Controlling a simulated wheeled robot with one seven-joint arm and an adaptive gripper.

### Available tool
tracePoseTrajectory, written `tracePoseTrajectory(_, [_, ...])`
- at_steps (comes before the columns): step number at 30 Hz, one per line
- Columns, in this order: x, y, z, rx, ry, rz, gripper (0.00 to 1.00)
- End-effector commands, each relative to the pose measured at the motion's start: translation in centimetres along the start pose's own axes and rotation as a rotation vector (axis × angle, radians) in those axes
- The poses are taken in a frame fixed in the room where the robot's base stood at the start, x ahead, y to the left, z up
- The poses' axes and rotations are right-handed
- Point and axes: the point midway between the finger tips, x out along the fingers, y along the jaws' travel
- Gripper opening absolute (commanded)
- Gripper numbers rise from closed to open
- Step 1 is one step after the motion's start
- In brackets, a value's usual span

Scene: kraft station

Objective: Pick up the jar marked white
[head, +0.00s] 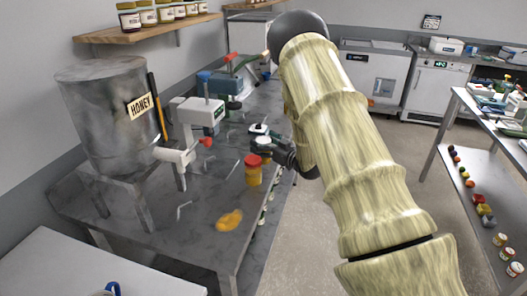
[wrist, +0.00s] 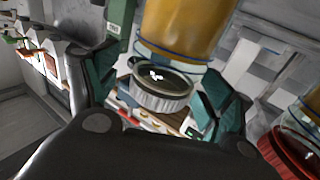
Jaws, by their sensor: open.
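No marking on the jar is readable. In the head view my gripper (head: 270,146) is low over the metal table, just behind a red-lidded honey jar (head: 253,175). The white-lidded jar is not clearly visible there. A red-lidded jar (wrist: 294,150) also shows at the right edge of the wrist view.
The metal table (head: 190,238) has a yellow puddle (head: 229,220) near its front. A honey drum (head: 115,115) and a white dispenser (head: 195,112) stand at the left. A shelf at the right holds small jars (head: 499,239). The floor between is clear.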

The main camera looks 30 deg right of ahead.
Motion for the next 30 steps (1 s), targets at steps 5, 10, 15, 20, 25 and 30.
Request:
tracePoseTrajectory(5, [0.50, -0.10, 0.03, 0.000, 0.000, -0.001, 0.81])
tracePoseTrajectory(10, [0.50, -0.13, 0.04, 0.000, 0.000, -0.002, 0.76])
tracePoseTrajectory(15, [0.49, -0.13, 0.04, 0.000, 0.000, -0.002, 0.45])
tracePoseTrajectory(20, [0.50, -0.10, -0.04, 0.000, 0.001, -0.002, 0.20])
tracePoseTrajectory(25, [0.49, -0.09, -0.04, 0.000, 0.001, -0.001, 0.20])
tracePoseTrajectory(30, [0.50, -0.08, -0.39, -0.001, 0.002, -0.001, 0.08])
